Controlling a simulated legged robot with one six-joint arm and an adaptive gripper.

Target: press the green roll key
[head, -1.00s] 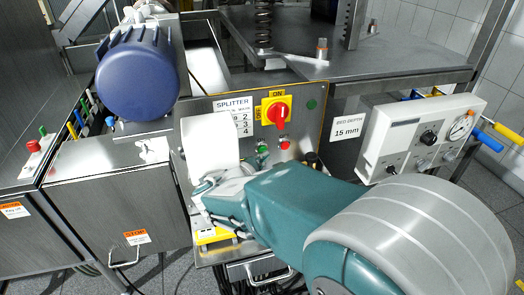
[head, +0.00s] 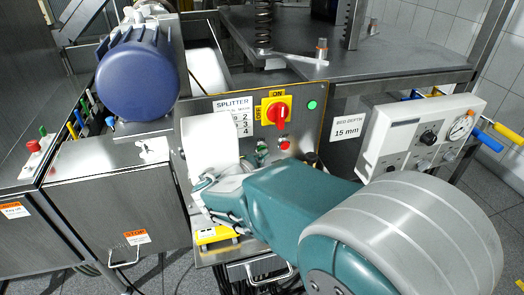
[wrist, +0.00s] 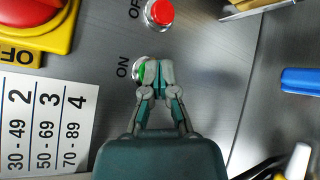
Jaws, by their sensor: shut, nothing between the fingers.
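The green key (wrist: 144,72) is a round button in a pale ring beside the word ON in the wrist view. It also shows on the splitter panel in the head view (head: 262,146), left of the red button (head: 285,144). My gripper (wrist: 156,70) is shut and empty, with its fingertips over the key. They cover its right part, and a green sliver shows at their left. The tips appear to touch the key, but how far it is pushed in cannot be seen. The green lamp (head: 312,105) at the panel's upper right is lit bright.
A red rotary switch on a yellow plate (head: 276,112) sits above the buttons. The red OFF button (wrist: 160,12) is close to my fingertips. A white gauge box (head: 420,130) stands at the right. A blue motor (head: 138,80) is at the upper left.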

